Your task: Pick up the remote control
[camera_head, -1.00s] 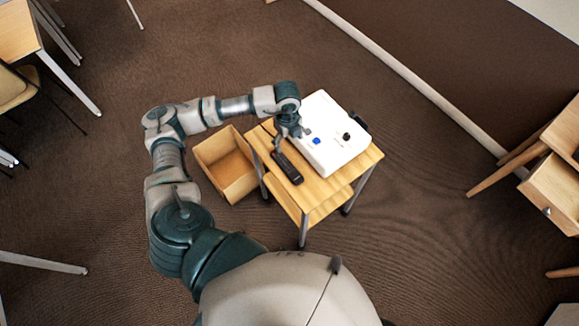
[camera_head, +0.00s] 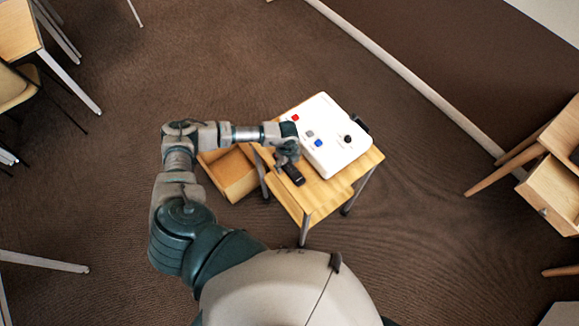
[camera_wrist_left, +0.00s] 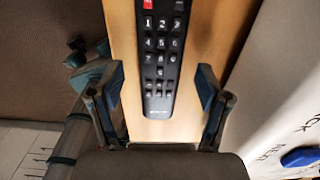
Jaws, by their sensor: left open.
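The black remote control (camera_head: 294,175) lies on the wooden table (camera_head: 318,193), near its left edge, beside the white box. In the left wrist view the remote (camera_wrist_left: 162,50) has number keys and a red key at the top, and its lower end lies between the fingers. My left gripper (camera_wrist_left: 160,88) is open, with one finger on each side of the remote and gaps on both sides. In the head view the left gripper (camera_head: 287,160) is over the remote and hides part of it. My right gripper is not in view.
A white box (camera_head: 330,150) with red, grey, blue and black pieces on top fills much of the table right of the remote. An open wooden box (camera_head: 236,185) stands on the floor left of the table. A wooden desk with an open drawer (camera_head: 552,190) is at right.

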